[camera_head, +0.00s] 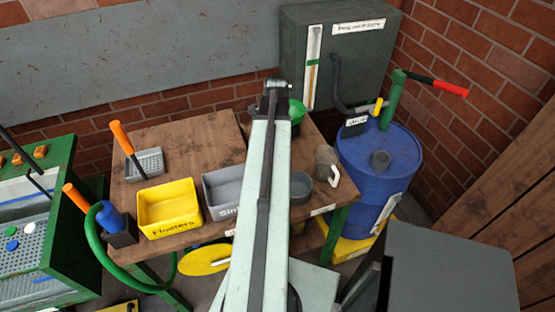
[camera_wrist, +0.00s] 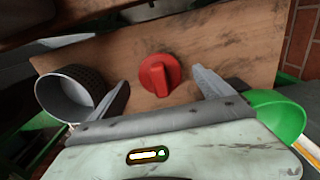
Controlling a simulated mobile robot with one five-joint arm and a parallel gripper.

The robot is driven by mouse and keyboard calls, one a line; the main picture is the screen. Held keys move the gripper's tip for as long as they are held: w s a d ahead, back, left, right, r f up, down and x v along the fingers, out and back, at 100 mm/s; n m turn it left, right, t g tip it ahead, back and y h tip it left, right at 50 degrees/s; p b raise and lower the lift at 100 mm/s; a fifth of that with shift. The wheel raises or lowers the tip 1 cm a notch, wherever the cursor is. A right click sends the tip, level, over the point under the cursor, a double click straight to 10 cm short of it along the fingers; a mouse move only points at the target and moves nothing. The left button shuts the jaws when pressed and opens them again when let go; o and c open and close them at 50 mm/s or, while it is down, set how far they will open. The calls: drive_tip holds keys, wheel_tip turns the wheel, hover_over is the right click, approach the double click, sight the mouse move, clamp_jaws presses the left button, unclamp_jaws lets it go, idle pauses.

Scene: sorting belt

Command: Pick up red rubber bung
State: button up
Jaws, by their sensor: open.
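The red rubber bung (camera_wrist: 160,74) is a short round red piece with a raised bar across its top. In the wrist view it rests on the wooden table top (camera_wrist: 225,50). My gripper (camera_wrist: 160,90) is open, with one finger on each side of the picture and the bung seen between and beyond the fingertips. The fingers do not appear to touch it. In the head view my arm stretches over the table and its end (camera_head: 272,88) is at the far side; the bung is hidden there.
A grey cup (camera_wrist: 70,92) is close left of my gripper and a green bowl (camera_wrist: 275,118) close right. On the table are a yellow bin (camera_head: 168,207), a grey bin (camera_head: 222,190), a grey bowl (camera_head: 300,188) and a mug (camera_head: 325,160). A blue drum (camera_head: 378,170) stands right.

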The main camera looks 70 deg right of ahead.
wheel_tip(320, 180, down, 2)
drive_tip(key=shift+f+b, duration=0.1)
drive_tip(key=shift+b, duration=0.3)
drive_tip(key=shift+r, duration=0.25)
drive_tip(key=shift+c, duration=0.3)
clamp_jaws()
drive_tip(key=shift+r+p, duration=0.1)
drive_tip(key=shift+p, duration=0.2)
wheel_tip(320, 180, up, 10)
drive_tip(key=p, duration=1)
drive_tip(key=c, duration=0.7)
unclamp_jaws()
drive_tip(key=c, duration=0.5)
